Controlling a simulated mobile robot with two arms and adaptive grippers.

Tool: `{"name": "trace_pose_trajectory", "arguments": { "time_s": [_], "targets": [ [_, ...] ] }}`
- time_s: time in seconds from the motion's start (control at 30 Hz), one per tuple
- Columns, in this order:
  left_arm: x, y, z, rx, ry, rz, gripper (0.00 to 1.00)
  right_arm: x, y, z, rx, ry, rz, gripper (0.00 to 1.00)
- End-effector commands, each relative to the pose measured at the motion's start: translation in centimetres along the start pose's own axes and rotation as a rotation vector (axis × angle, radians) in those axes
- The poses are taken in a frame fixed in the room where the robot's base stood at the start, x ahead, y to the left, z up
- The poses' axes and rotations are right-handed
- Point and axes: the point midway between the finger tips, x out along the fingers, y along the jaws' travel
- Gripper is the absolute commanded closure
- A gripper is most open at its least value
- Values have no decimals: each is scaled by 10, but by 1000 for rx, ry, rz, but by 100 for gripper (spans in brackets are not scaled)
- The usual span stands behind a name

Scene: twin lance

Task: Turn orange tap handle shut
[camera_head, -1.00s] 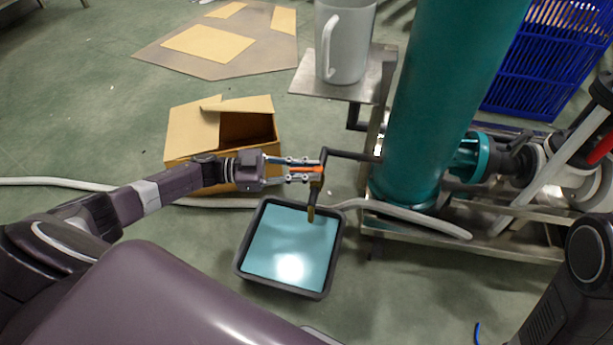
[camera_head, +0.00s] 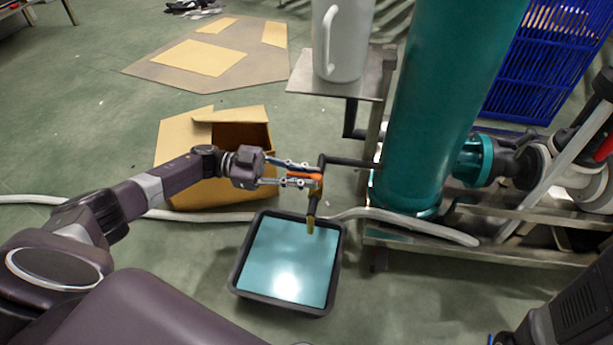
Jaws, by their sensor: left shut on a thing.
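The orange tap handle (camera_head: 304,176) sits at the top of a small brass tap (camera_head: 311,217) on a dark pipe (camera_head: 350,161) that comes from the teal column (camera_head: 425,110). My left gripper (camera_head: 306,176) reaches in from the left and is shut on the orange handle, with its fingers on either side of it. The tap's spout points down over a dark-rimmed tray (camera_head: 236,271) holding pale blue liquid. The handle is partly hidden by the fingers. My right arm shows at the lower right corner; its gripper is out of view.
An open cardboard box (camera_head: 185,146) stands behind my left gripper. A white hose (camera_head: 400,219) runs along the floor behind the tray. A grey jug (camera_head: 341,45) stands on a metal shelf (camera_head: 306,78). A blue crate (camera_head: 545,65) is at the right.

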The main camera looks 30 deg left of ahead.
Motion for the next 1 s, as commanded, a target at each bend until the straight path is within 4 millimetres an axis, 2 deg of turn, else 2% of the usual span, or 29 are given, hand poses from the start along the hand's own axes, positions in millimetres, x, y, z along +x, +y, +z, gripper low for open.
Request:
{"name": "trace_pose_trajectory", "arguments": {
  "time_s": [0.07, 0.1, 0.2, 0.43, 0.57, 0.67, 0.9, 1.0],
  "targets": [
    [-3, -6, -1, 7, -5, -17, 100, 0, 0, 0, 0, 0, 0, 100],
    [-3, -6, -1, 7, -5, -17, 81, 0, 0, 0, 0, 1, 0, 100],
    [-2, -5, -1, 6, -4, -14, 72, 0, 0, 0, 0, 1, 0, 100],
    [-1, -3, 0, 3, -2, -8, 72, 0, 0, 1, 0, -2, 1, 100],
    [-8, -2, 0, 2, -3, -7, 72, 0, 0, 1, 0, -2, 2, 100],
    [-23, -2, 1, 1, -6, -9, 72, 0, 0, 1, 0, -2, 2, 100],
    [-77, -3, 0, 3, -6, -13, 72, 0, 0, 0, 0, -1, 1, 100],
    [-94, -4, 0, 3, -5, -13, 72, 0, 0, 0, 0, -1, 1, 100]
  ]
}}
